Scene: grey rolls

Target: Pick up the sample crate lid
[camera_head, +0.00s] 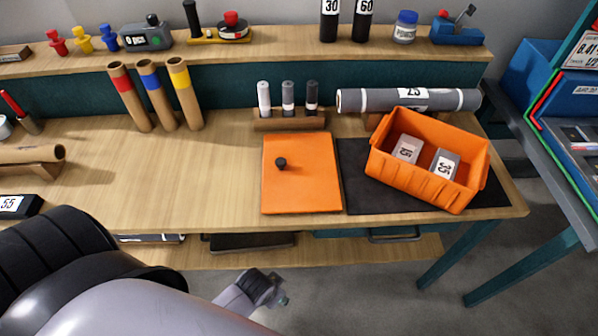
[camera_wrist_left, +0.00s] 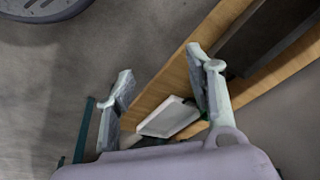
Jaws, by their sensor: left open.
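The sample crate lid (camera_head: 302,188) is a flat orange panel with a small black knob (camera_head: 281,163) near its left side. It lies flat on the wooden bench, to the left of the orange crate (camera_head: 420,178). The crate is open and holds two grey sample blocks labelled 15 and 35. My left gripper (camera_head: 276,290) is in front of the bench edge, below and apart from the lid. In the left wrist view its two fingers (camera_wrist_left: 160,88) are spread with nothing between them. My right gripper is not in view.
The crate sits on a dark mat (camera_head: 357,190). Behind the lid, a wooden rack (camera_head: 290,122) holds three small cylinders. A grey roll (camera_head: 408,100) lies behind the crate. Bare bench top lies left of the lid. A lower shelf (camera_head: 330,250) runs under the bench.

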